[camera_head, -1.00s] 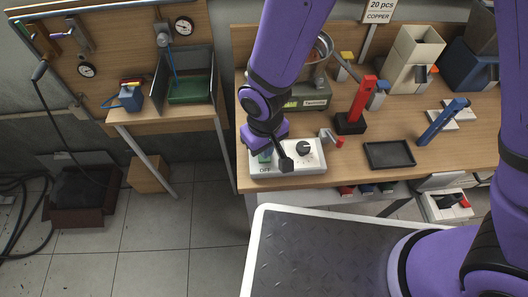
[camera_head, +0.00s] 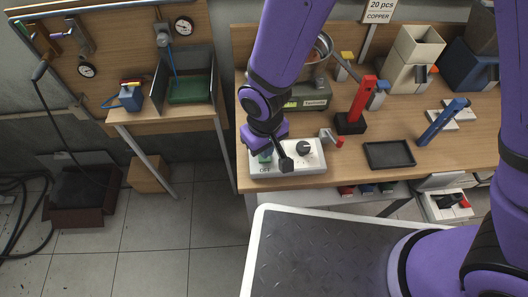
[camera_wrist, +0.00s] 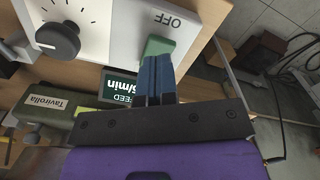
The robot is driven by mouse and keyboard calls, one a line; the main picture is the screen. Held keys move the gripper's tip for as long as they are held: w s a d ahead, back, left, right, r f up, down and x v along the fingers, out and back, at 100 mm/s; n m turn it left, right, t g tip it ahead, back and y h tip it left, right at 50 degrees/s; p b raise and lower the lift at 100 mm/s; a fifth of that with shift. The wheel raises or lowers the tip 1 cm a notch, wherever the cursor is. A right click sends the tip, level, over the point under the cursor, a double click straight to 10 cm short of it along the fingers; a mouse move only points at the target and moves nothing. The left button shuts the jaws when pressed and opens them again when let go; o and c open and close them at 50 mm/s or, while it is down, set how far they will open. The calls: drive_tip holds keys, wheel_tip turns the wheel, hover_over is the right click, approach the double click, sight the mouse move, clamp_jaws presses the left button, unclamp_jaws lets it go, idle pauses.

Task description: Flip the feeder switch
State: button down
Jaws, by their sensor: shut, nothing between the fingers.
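The feeder switch is a green rocker or lever (camera_wrist: 157,46) on a white control box (camera_wrist: 105,22), next to the printed word OFF in the wrist view. In the head view the green switch (camera_head: 265,157) shows at the left of the white box (camera_head: 312,161), partly covered by my arm. My gripper (camera_wrist: 156,62) is shut and empty. Its blue fingertips are at the green switch and seem to touch it; the exact contact is hard to tell. A black dial knob (camera_wrist: 58,40) is on the same box.
A green machine with a scale label (camera_head: 305,97) stands behind the box. A red lever on a black base (camera_head: 350,122), a black tray (camera_head: 389,154) and a blue-handled lever (camera_head: 440,122) are to the right. A separate bench (camera_head: 165,128) stands at left, with floor between.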

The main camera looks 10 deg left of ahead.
drive_tip(key=shift+f, duration=1.3)
idle(1.1)
drive_tip(key=shift+r, duration=3.5)
